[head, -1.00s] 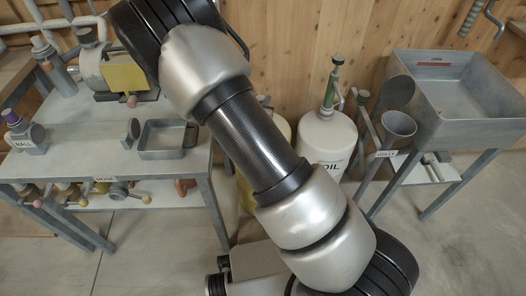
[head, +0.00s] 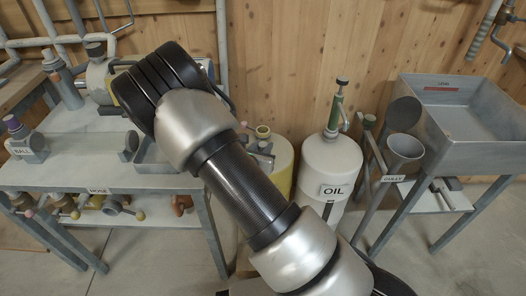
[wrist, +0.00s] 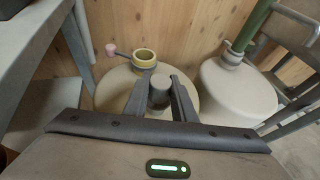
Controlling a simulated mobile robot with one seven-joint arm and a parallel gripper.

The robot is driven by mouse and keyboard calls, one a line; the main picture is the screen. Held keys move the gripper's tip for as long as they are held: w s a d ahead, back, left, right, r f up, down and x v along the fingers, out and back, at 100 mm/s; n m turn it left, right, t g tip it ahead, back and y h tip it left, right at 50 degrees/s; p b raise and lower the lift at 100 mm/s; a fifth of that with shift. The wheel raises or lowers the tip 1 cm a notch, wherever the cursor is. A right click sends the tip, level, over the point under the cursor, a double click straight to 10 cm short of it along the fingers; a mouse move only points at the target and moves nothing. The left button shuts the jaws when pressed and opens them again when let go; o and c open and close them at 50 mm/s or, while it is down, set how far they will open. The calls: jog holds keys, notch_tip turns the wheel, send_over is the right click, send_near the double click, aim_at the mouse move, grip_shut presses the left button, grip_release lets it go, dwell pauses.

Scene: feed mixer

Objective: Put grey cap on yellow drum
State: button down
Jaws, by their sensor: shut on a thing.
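The yellow drum (head: 280,172) stands on the floor between the bench and the white OIL drum, partly hidden by my arm in the head view. In the wrist view the yellow drum (wrist: 112,92) has an open neck with a yellow rim (wrist: 145,56) near its far side. My gripper (wrist: 160,85) is shut on the grey cap (wrist: 160,92), a short grey cylinder between the two fingers. The cap appears over the drum's top, on the near side of the neck and apart from it in the picture. Its height above the drum is unclear.
The white OIL drum (head: 330,170) with a green pump stands close on the right. A grey bench (head: 90,165) is on the left, and a sink stand (head: 465,125) is at the right. A pink-ended lever (wrist: 111,49) shows beside the neck. A wooden wall is behind.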

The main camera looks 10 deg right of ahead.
jog(key=shift+f, duration=0.35)
jog(key=shift+f, duration=0.2)
jog(key=c, duration=1.5)
grip_release()
